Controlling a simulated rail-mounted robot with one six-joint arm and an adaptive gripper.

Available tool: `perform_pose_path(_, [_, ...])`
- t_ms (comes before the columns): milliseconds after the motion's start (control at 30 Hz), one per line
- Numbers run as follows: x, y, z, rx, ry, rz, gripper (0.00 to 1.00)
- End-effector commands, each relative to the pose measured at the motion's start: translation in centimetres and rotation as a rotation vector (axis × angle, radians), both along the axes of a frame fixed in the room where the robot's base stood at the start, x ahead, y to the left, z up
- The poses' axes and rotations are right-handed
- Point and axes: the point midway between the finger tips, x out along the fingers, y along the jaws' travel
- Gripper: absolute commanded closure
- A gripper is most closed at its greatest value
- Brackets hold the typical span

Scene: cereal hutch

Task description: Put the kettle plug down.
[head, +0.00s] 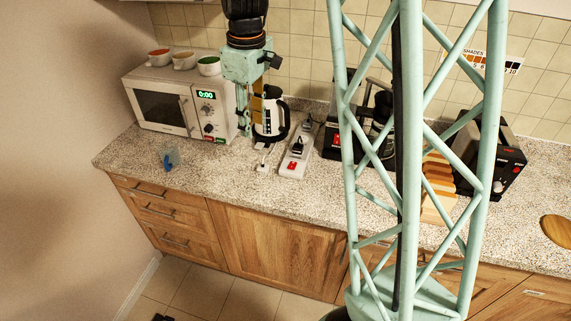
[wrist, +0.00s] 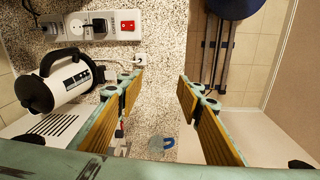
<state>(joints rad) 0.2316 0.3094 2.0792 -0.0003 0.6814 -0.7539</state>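A small white plug (head: 263,167), which looks like the kettle plug, lies on the counter in front of the kettle (head: 270,117), left of the power strip (head: 297,150). In the wrist view the plug (wrist: 140,60) is just beyond the tip of the left finger. My gripper (wrist: 160,84) is open, with its yellow-padded fingers wide apart and nothing between them. In the head view my gripper (head: 246,122) points down between the microwave and the kettle. The black-and-white kettle (wrist: 68,82) and the power strip (wrist: 92,24) are left of the fingers in the wrist view.
The microwave (head: 165,107) with bowls on top stands left. A clear cup with something blue (head: 168,160) is near the front edge. Dark plugs sit in the strip. A coffee maker (head: 340,130) and toaster (head: 497,160) stand right. The front left counter is mostly clear.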

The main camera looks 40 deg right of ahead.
Motion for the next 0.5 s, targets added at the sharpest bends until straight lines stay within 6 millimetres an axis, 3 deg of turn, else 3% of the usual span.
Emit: perform_pose_path(500, [-6.3,4.2,7.5,0.003,-0.061,-0.106,0.67])
